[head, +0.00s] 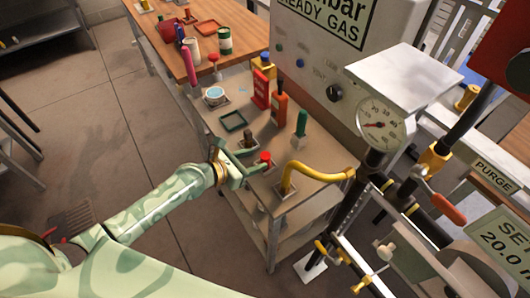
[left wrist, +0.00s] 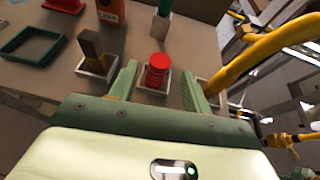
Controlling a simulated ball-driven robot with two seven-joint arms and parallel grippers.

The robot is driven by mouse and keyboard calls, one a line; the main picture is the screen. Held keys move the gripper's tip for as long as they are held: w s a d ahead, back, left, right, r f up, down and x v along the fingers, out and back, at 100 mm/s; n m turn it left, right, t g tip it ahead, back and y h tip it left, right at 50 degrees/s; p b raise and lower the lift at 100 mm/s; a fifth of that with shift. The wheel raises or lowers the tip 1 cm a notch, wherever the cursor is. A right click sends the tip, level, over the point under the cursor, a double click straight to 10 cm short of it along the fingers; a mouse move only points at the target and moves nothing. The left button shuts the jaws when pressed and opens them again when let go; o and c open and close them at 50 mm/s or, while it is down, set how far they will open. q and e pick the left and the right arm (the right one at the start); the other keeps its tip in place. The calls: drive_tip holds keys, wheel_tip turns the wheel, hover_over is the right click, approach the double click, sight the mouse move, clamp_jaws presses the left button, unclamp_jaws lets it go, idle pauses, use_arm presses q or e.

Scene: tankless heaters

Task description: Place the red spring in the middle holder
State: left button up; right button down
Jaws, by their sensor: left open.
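The red spring (head: 265,156) stands upright on the bench in the head view. In the left wrist view the red spring (left wrist: 157,68) rises from a pale square holder (left wrist: 147,92), the middle one of a row of three. My left gripper (head: 252,161) is open, with one green finger on each side of the spring. In the left wrist view a small gap shows between the spring and the fingers. The spring's lower end is partly hidden by the holder and gripper, so I cannot tell how deep it sits.
A dark brown block (left wrist: 92,45) stands in the holder to the left. A bent yellow pipe (head: 315,168) rises from the holder on the other side. A green tray (head: 233,121), red box (head: 261,89), orange bottle (head: 279,106) and green-handled tool (head: 301,123) stand farther back.

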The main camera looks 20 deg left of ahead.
use_arm(q)
drive_tip(key=v, duration=0.5)
drive_tip(key=s+a+f+m+g+y, duration=0.3)
drive_tip(key=s+f+m, duration=0.5)
drive_tip(key=f, duration=0.5)
drive_tip(key=s+a+f+m+g+y, duration=0.2)
drive_tip(key=s+a+f+m+y, duration=0.15)
drive_tip(key=s+f+m, duration=0.75)
drive_tip(key=s+d+f+m+g, duration=0.1)
drive_tip(key=s+f+m+g, duration=0.1)
drive_tip(key=s+f+m, duration=0.2)
drive_tip(key=s+f+m+g, duration=0.1)
drive_tip(key=s+f+m, duration=0.4)
drive_tip(key=s, duration=0.6)
drive_tip(key=s+d+f+m+g, duration=0.1)
drive_tip(key=s+f+m+g, duration=0.1)
drive_tip(key=s+f+m, duration=0.2)
drive_tip(key=shift+s+d+f+m+g+y+b, duration=0.25)
drive_tip(key=shift+s+d+m+y+b, duration=0.2)
drive_tip(key=shift+s, duration=1.35)
drive_tip(key=shift+a, duration=0.1)
